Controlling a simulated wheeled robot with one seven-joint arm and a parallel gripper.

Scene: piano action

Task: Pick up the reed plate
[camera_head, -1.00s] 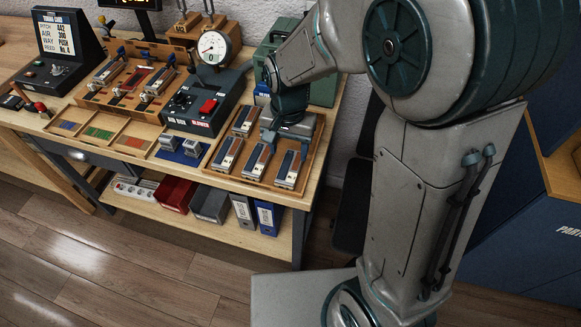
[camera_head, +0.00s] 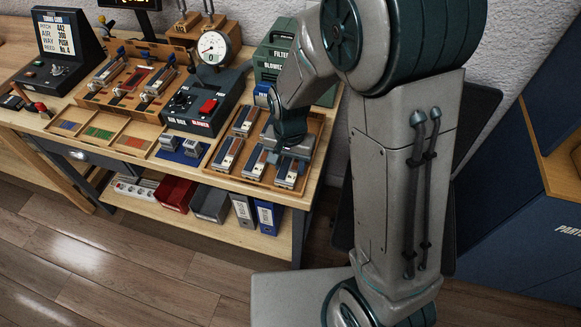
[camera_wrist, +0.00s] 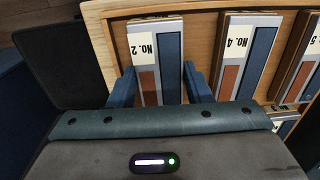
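The reed plates lie in a wooden tray (camera_head: 247,181) on the bench. In the wrist view the plate labelled No. 2 (camera_wrist: 158,60), with brown and blue strips, lies between the two blue fingers of my gripper (camera_wrist: 160,88). The fingers are apart, one on each side of it; I cannot tell whether they touch it. The No. 4 plate (camera_wrist: 247,58) lies just right of it, outside the fingers. In the head view my gripper (camera_head: 289,153) is low over the tray's right end, above the front right plate (camera_head: 288,172).
A display (camera_head: 60,38) at the left seems to read "No. 4" on its reed line. An air box with a gauge (camera_head: 212,46) stands left of the tray. A green filter blower (camera_head: 275,58) stands behind. Other plates (camera_head: 228,154) lie close by in the tray.

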